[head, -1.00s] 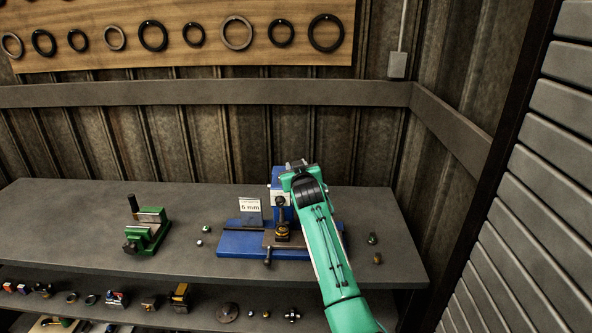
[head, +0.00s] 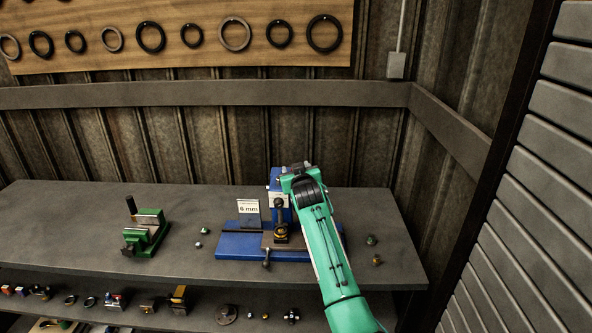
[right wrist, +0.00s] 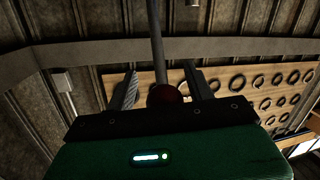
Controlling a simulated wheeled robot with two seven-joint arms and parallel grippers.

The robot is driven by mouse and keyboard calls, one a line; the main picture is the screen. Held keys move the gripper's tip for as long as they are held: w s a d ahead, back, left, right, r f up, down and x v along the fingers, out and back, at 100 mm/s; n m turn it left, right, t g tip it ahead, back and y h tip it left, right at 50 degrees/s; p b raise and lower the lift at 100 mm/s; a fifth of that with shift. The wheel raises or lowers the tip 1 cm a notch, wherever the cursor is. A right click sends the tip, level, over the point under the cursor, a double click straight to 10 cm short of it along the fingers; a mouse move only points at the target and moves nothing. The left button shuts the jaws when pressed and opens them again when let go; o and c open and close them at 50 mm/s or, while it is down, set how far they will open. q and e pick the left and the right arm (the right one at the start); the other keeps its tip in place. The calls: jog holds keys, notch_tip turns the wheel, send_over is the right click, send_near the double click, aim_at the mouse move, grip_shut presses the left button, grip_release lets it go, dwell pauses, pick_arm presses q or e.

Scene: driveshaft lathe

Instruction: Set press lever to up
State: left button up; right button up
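The blue press (head: 232,244) stands on the bench in the head view, with its upper right part hidden behind my right arm. In the right wrist view a grey rod with a dark red ball knob (right wrist: 165,95), which looks like the press lever (right wrist: 157,42), lies between the fingers of my right gripper (right wrist: 161,74). The fingers are apart, with gaps visible on both sides of the knob. In the head view my right gripper (head: 295,166) is at the top of the press, and the lever is hidden there. My left gripper is in neither view.
A green vise-like fixture (head: 147,233) stands on the bench (head: 70,225) to the left. A white "6 mm" sign (head: 249,207) stands by the press. Small loose parts (head: 371,240) lie on both sides of it. A corrugated wall (head: 370,140) rises behind.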

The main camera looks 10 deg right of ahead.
jog(key=shift+s+a+r, duration=0.2)
jog(key=shift+s+a, duration=0.05)
jog(key=shift+s, duration=0.25)
jog(key=s+r+b, duration=0.1)
jog(key=s+b, duration=0.4)
jog(key=s, duration=0.7)
jog(key=shift+s+a+r, duration=0.25)
jog(key=shift+s+a, duration=0.1)
jog(key=shift+a, duration=0.05)
